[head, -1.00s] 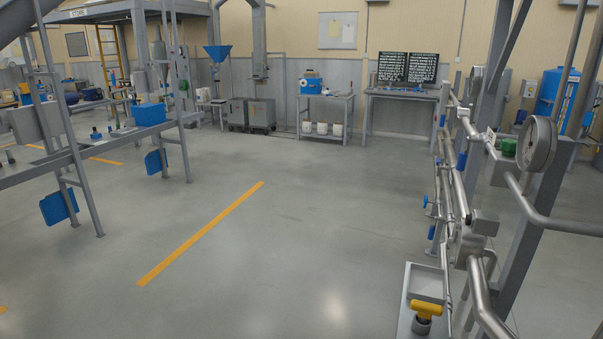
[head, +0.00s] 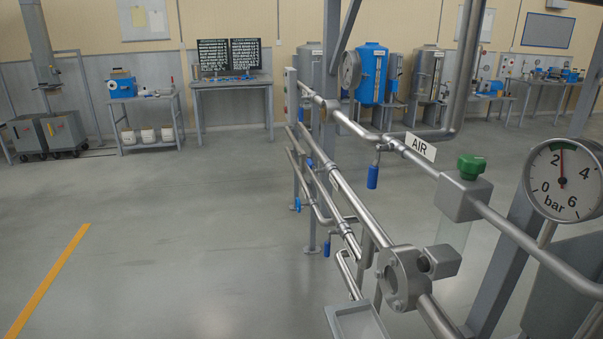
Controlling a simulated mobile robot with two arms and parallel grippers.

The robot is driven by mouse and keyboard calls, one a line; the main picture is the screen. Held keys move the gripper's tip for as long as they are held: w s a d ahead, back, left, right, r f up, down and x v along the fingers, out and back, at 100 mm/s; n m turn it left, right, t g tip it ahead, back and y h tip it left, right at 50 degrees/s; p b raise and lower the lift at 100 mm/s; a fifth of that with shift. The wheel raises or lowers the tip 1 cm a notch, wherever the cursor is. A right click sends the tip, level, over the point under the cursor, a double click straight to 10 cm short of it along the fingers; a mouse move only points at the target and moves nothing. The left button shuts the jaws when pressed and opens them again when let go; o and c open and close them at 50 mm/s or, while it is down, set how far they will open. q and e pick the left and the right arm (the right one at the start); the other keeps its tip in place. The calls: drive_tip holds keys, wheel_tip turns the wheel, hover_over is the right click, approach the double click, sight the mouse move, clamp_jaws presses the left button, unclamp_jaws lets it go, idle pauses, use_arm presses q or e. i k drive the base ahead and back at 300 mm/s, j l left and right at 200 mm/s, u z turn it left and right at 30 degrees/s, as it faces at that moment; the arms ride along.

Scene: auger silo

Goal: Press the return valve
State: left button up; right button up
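No part in view is labelled as the return valve, so I cannot tell which one it is. A green knob (head: 471,166) sits on a grey block on the pipe marked by the AIR sign (head: 421,148). A blue valve handle (head: 373,176) hangs below that pipe, and another small blue handle (head: 297,204) shows lower on the pipe rack. A round metal housing (head: 403,278) sits on the thick lower pipe. Neither of my grippers is in view.
A pressure gauge (head: 563,180) reads about 2 bar at the right. A grey tray (head: 355,320) is at the bottom edge. The pipe rack and posts fill the right side. The floor (head: 180,250) to the left is open.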

sight(308, 161)
drive_tip(key=i+j+z, duration=0.1)
drive_tip(key=i+j, duration=0.75)
drive_tip(key=i+j+z, duration=0.15)
drive_tip(key=i+j, duration=0.7)
drive_tip(key=i+j+z, duration=0.1)
drive_tip(key=i+j, duration=0.8)
drive_tip(key=j, duration=0.15)
